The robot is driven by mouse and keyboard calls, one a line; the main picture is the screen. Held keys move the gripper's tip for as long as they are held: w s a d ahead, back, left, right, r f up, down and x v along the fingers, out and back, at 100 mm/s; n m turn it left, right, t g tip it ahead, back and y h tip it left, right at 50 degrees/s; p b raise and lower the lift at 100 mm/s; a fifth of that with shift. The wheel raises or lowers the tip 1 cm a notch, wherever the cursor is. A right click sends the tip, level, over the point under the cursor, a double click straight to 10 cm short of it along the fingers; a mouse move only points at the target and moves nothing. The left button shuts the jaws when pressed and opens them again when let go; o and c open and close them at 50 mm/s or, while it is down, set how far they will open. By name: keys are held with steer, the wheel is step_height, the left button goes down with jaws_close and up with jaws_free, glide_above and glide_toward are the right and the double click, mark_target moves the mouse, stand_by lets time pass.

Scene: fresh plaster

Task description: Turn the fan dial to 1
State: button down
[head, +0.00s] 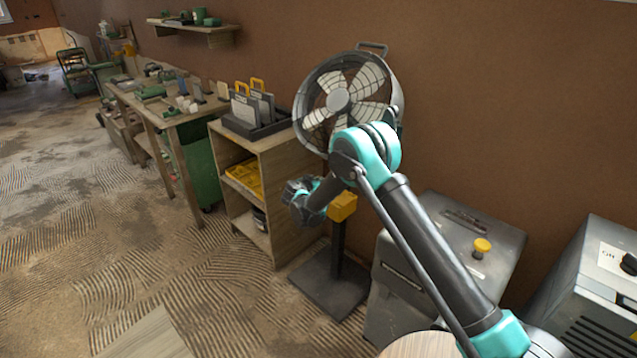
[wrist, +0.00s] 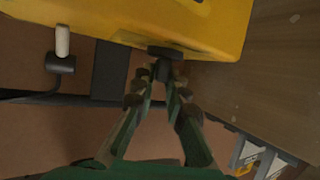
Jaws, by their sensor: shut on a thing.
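A grey caged floor fan (head: 338,100) stands against the brown wall, with a yellow control box (head: 343,206) on its dark post. In the wrist view the yellow box (wrist: 205,28) fills the top, with a small dark dial (wrist: 165,51) at its lower edge. My gripper (wrist: 162,72) has its green fingers closed together on this dial. The number the dial points to cannot be read. In the head view my arm reaches to the left side of the box, and my fingertips cannot be made out there.
A wooden shelf unit (head: 275,215) with a tray of folders on top stands close left of the box. A grey machine with a yellow button (head: 482,246) and another grey cabinet (head: 585,295) stand at right. A workbench (head: 150,105) is further left. The floor at front left is open.

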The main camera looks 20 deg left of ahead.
steer(key=c, duration=1.5)
jaws_free()
steer(key=shift+c, duration=0.2)
steer(key=v, duration=1.2)
